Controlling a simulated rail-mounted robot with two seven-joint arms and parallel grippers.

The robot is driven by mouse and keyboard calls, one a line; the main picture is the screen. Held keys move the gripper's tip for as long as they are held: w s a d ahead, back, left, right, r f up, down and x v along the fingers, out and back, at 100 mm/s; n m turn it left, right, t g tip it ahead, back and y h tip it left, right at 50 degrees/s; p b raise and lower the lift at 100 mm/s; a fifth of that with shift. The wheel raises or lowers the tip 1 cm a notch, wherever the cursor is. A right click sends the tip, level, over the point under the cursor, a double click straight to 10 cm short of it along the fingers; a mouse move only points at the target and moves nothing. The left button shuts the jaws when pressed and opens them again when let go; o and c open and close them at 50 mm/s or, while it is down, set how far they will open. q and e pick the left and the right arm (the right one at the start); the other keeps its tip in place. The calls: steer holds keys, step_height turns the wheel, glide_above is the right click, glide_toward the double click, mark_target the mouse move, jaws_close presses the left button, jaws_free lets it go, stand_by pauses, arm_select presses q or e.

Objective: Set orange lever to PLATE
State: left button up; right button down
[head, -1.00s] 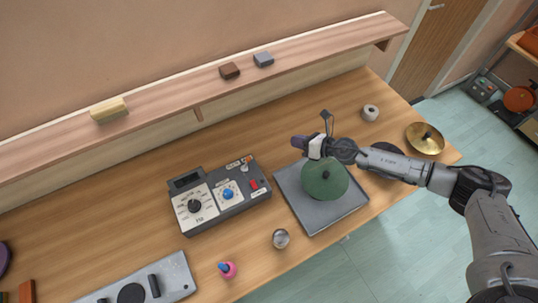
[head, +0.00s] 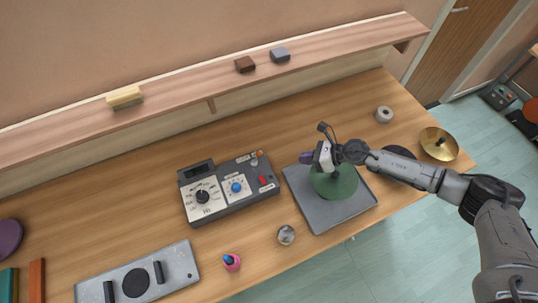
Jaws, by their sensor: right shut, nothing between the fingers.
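My left gripper is out of view.
The green disc is on a square grey plate (head: 322,215). A metal ball (head: 286,235) and a pink piece (head: 232,262) are nearer the front. A brass cymbal (head: 438,144) is at right. A shelf (head: 190,92) runs behind. Table behind the box is clear.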

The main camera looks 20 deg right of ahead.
steer(key=x, duration=0.4)
steer(key=w+r+p+x, duration=0.1)
steer(key=x, duration=0.3)
steer(key=r+p+x, duration=0.1)
steer(key=x, duration=0.3)
steer(key=shift+w+a, duration=0.3)
steer(key=shift+a, duration=0.3)
